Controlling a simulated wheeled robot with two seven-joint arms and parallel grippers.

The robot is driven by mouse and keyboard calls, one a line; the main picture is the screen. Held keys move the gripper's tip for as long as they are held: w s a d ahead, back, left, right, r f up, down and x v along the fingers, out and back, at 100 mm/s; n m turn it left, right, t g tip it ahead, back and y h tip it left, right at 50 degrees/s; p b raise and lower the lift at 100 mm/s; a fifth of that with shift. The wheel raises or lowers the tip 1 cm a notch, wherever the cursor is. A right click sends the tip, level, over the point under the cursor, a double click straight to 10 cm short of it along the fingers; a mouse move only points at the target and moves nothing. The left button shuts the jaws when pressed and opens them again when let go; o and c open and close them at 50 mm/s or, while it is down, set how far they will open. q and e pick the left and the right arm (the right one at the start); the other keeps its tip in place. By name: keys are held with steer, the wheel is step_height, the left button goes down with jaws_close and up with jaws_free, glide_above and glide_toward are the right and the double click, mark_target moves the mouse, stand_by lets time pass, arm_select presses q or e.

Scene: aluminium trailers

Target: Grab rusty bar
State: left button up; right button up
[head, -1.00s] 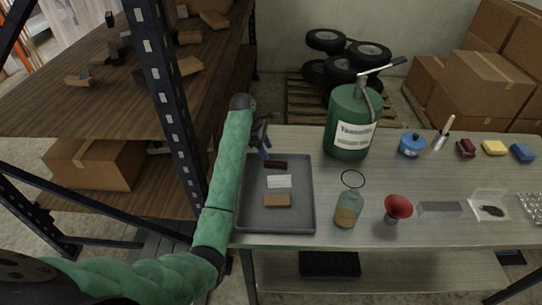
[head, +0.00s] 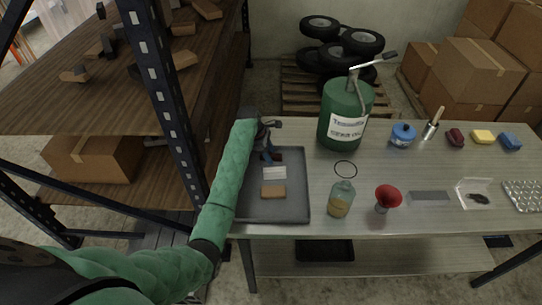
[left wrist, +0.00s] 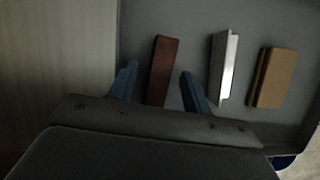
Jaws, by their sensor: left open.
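The rusty bar (left wrist: 162,70) is a dark reddish-brown block lying in the grey tray (head: 296,209). In the head view only part of the bar (head: 278,157) shows at the tray's far end beside my gripper. My left gripper (head: 270,157) is over the far end of the tray, and its blue fingers are open. In the left wrist view my left gripper (left wrist: 158,82) has one finger on each side of the bar, with gaps visible. I cannot tell how high the fingers are above the tray. My right gripper is not in view.
A white-silver bar (head: 275,173) and a tan bar (head: 273,191) lie nearer in the tray. A green canister (head: 343,113), a bottle (head: 341,199) and a red funnel (head: 388,196) stand to the right. A dark shelf post (head: 165,90) rises left of my arm.

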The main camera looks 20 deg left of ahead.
arm_select(q)
steer(key=shift+f, duration=0.2)
steer(key=shift+c, duration=0.4)
jaws_close()
steer(key=shift+r, duration=0.2)
